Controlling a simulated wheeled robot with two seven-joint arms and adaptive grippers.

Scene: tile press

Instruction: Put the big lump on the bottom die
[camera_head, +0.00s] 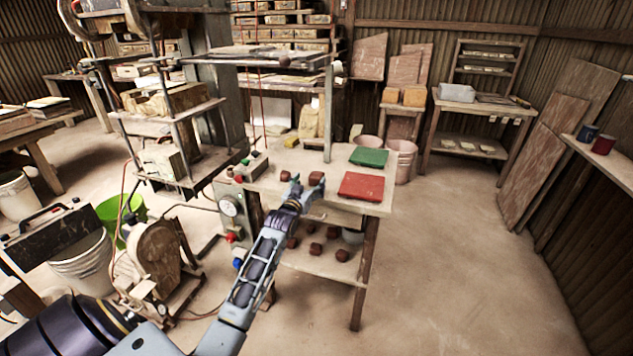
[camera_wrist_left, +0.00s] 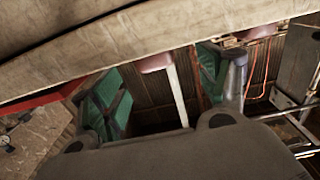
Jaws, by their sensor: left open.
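A reddish-brown lump (camera_head: 316,178) is on the table (camera_head: 262,180), at the tip of my left gripper (camera_head: 305,190) in the head view. A smaller-looking lump (camera_head: 285,176) lies just left of it. My left gripper is open; its green-padded fingers (camera_wrist_left: 160,92) stand wide apart in the left wrist view, with no lump visible between them. Whether the fingers are around or beside the lump is hidden. The press (camera_head: 205,90) stands left of the table and holds pale blocks; I cannot tell which part is the bottom die. My right gripper is not in view.
A red board (camera_head: 361,187) and a green board (camera_head: 369,157) lie on the table's right part. Several lumps sit on the lower shelf (camera_head: 320,262). A gauge (camera_head: 229,207) and buttons are at the table's left end. Pink buckets (camera_head: 401,158) stand behind. The right floor is clear.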

